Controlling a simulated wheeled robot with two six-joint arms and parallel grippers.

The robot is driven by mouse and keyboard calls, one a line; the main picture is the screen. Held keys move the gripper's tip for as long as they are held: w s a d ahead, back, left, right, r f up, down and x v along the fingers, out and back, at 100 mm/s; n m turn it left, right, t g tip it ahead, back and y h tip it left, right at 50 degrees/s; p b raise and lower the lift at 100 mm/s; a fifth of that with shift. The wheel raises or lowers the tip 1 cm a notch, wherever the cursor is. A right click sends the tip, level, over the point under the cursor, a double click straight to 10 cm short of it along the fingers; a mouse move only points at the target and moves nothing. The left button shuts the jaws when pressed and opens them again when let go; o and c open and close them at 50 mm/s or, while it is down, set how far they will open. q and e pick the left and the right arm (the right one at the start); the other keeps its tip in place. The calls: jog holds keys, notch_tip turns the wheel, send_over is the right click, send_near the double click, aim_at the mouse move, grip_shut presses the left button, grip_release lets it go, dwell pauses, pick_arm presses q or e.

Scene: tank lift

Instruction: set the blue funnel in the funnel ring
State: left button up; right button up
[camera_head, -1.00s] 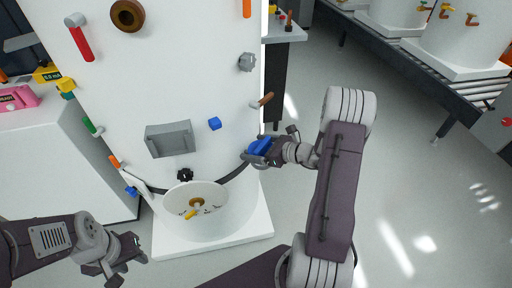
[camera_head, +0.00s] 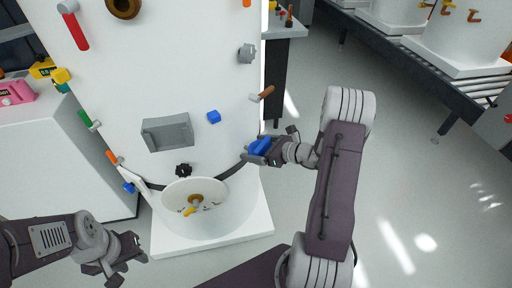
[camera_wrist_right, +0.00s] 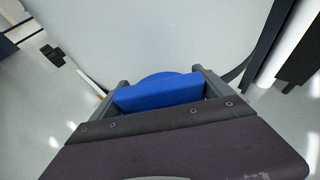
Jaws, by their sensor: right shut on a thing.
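My right gripper (camera_head: 260,152) is shut on the blue funnel (camera_head: 259,147). It holds the funnel in front of the white tank's right side. In the right wrist view the funnel (camera_wrist_right: 160,92) sits between both fingers, with a flat blue face towards me and a rounded rim behind. My left gripper (camera_head: 126,262) hangs empty at lower left, its fingers apart. A brown ring (camera_head: 124,6) with a dark hole sits on the tank at the top edge; I cannot tell whether it is the funnel ring.
A white basin (camera_head: 222,190) is below. Open floor lies right of my right arm.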

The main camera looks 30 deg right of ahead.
jog(key=shift+f+b, duration=0.65)
jog(key=shift+f, duration=0.15)
jog(key=o, duration=1.1)
jog(key=p+v, duration=0.2)
jog(key=v, duration=0.7)
